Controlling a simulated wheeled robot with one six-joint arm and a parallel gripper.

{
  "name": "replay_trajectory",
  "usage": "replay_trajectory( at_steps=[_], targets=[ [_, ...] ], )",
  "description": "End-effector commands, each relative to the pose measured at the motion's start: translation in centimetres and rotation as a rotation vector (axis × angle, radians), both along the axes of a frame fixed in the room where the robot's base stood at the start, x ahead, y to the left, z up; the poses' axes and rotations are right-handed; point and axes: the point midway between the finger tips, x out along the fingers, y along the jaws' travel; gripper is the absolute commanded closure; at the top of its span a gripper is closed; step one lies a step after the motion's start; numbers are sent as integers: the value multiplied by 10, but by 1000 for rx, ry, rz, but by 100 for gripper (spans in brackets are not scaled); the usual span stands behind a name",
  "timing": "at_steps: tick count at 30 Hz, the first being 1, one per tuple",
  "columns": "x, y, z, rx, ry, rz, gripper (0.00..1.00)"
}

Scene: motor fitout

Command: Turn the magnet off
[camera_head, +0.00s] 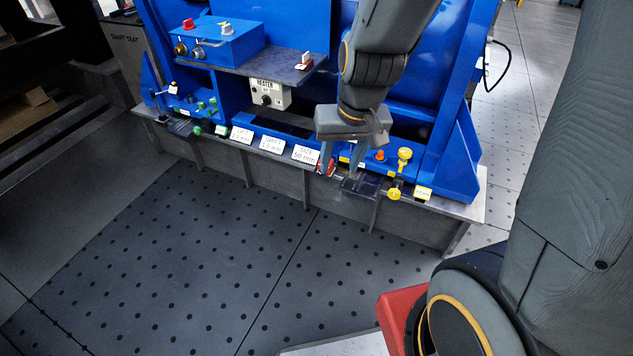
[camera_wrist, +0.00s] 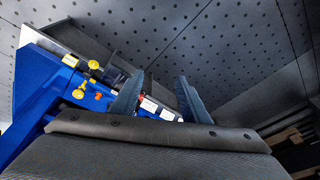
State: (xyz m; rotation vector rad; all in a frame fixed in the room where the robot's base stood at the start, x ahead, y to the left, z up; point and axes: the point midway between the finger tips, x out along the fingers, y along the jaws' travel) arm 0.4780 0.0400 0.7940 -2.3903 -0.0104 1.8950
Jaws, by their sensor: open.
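My gripper (camera_head: 341,158) is open, its two fingers pointing down at the front edge of the blue bench. A small red part (camera_head: 328,168) is close beside its left finger. The red part also shows in the wrist view (camera_wrist: 142,96), between the open fingers (camera_wrist: 159,98) and nearer the left one; contact cannot be told. No readable label names the magnet.
A yellow knob (camera_head: 404,156), an orange knob (camera_head: 380,155) and a lower yellow knob (camera_head: 394,193) stand right of my gripper. The heater box (camera_head: 268,95) and white label cards (camera_head: 306,154) are left of it. The dotted floor (camera_head: 220,260) in front is clear.

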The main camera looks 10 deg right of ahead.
Motion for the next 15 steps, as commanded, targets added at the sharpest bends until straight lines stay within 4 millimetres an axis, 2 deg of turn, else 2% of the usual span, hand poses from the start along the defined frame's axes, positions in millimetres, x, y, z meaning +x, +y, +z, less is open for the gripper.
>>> replay_trajectory(
  at_steps=[1,9,15],
  targets=[
    [24,6,-30,7,-40,-12,58],
    [126,29,-116,16,-273,-102,58],
    [191,38,-177,-15,-444,-176,58]
  ],
)
